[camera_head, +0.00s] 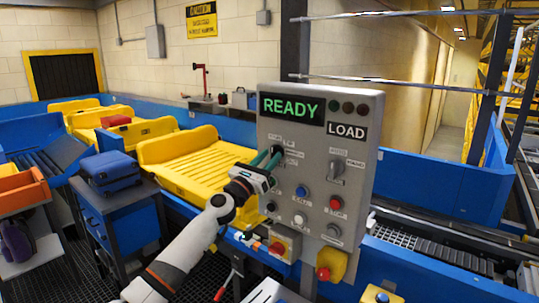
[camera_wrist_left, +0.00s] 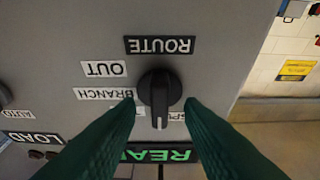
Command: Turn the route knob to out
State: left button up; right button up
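The route knob (camera_wrist_left: 160,92) is a round black knob with a bar handle on the grey control panel (camera_head: 365,120). In the left wrist view, which shows the panel upside down, its white pointer mark points down, away from the ROUTE label (camera_wrist_left: 160,45). The OUT label (camera_wrist_left: 104,68) is at the knob's upper left, the BRANCH label (camera_wrist_left: 105,94) at its left, and a partly covered label (camera_wrist_left: 177,116) at its lower right. My left gripper (camera_head: 275,158) is open, its dark green fingers on either side of the handle, with gaps showing. It hides the knob in the head view. My right gripper is not in view.
The panel's display (camera_head: 291,106) reads READY, beside a LOAD sign (camera_head: 346,130). A second selector knob (camera_head: 337,172), several buttons and a red emergency button (camera_head: 323,273) are close by. A yellow tray (camera_head: 190,150) and a blue suitcase (camera_head: 108,170) stand left.

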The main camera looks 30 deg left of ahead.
pick_arm(q)
jog(key=shift+w+r, duration=0.15)
jog(key=shift+w, duration=0.2)
jog(key=shift+c, duration=0.4)
grip_shut()
